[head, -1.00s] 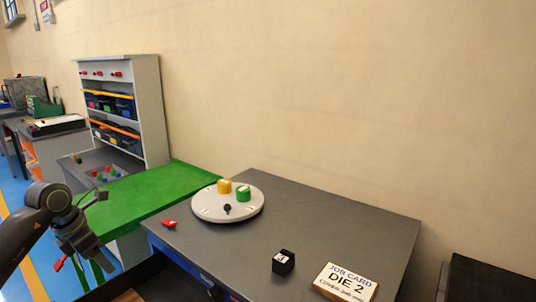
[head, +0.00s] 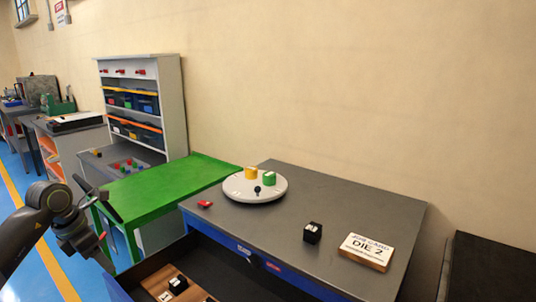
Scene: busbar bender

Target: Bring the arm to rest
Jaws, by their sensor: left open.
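My left arm comes in from the left edge, and its dark gripper (head: 108,238) hangs open and empty in front of the green table (head: 150,195). One finger reaches up and across the table's near left corner in the picture; the other points down. It touches no object that I can make out. My right gripper is out of view.
An open drawer (head: 225,262) juts from the bench front, with dark blocks (head: 178,284) on a wooden insert. A shelf unit with bins (head: 172,105) stands behind the green table. A dark surface (head: 490,270) is at right. Blue floor (head: 35,255) shows left.

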